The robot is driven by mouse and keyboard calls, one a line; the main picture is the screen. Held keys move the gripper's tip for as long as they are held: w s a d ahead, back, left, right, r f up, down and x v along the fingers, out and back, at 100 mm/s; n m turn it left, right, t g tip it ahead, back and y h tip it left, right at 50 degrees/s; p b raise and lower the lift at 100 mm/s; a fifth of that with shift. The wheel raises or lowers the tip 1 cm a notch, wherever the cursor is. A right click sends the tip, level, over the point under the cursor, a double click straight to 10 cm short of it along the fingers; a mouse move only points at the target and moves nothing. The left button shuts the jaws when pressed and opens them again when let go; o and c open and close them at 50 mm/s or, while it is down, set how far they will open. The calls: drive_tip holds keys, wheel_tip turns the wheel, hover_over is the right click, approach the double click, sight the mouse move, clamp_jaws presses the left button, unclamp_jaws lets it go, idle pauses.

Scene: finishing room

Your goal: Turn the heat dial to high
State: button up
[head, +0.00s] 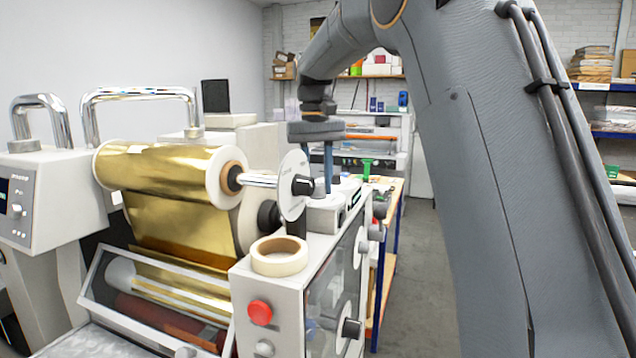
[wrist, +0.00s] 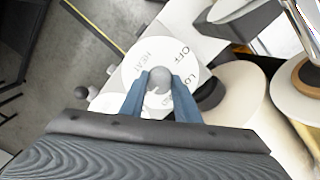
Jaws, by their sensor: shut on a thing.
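The heat dial is a white round plate (wrist: 133,78) with dark lettering, in the upper middle of the wrist view. "OFF" reads at its upper right and "HEAT" at its left; lettering at the lower right is partly covered. The grey knob (wrist: 159,77) stands at its centre. My gripper (wrist: 160,84) points down with its blue fingers on either side of the knob, shut on it. In the head view my gripper (head: 328,188) reaches down to the machine's top, behind the foil roll's end disc. The dial's face and the knob's pointer direction cannot be made out there.
The foil machine (head: 290,285) carries a gold foil roll (head: 160,165), a white end disc (head: 293,186), a tape roll (head: 279,256) and a red button (head: 260,312). A workbench (head: 391,190) is behind. Grey floor (head: 412,265) is clear at the right.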

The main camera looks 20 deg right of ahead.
drive_tip(key=shift+r, duration=0.1)
drive_tip(key=o, duration=1)
drive_tip(key=shift+o, duration=0.2)
drive_tip(key=shift+a+r+b, duration=0.15)
drive_tip(key=shift+r+b, duration=1.15)
drive_tip(key=shift+r, duration=2.6)
